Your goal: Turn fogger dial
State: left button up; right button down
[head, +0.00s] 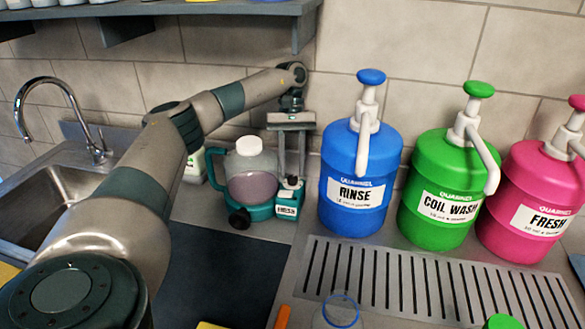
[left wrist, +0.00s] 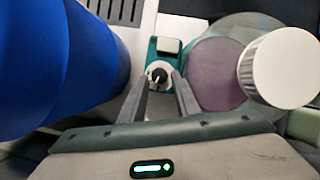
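The fogger (head: 246,178) stands on the counter by the wall, with a teal body, a clear tank of purple liquid and a white cap. Its small dial (head: 291,182) is on the teal block at its right side. My right gripper is in neither view.
A blue RINSE jug (head: 345,210) stands close to the right of the fogger, then green (head: 422,235) and pink (head: 520,236) pump jugs. A slotted drain (head: 430,278) lies in front. The sink (head: 40,205) is at left, a shelf (head: 150,8) above.

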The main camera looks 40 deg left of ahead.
pick_arm(q)
jog(key=shift+s+d+f, duration=0.2)
jog(key=shift+d+f, duration=0.05)
jog(key=shift+f, duration=0.4)
jog(key=shift+c, duration=0.6)
grip_shut()
jog(key=shift+n, duration=0.8)
jog(key=shift+o, duration=0.6)
grip_release()
jog(key=shift+t, duration=0.3)
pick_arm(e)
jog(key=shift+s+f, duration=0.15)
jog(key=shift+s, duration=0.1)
pick_arm(q)
jog(key=shift+m, duration=0.3)
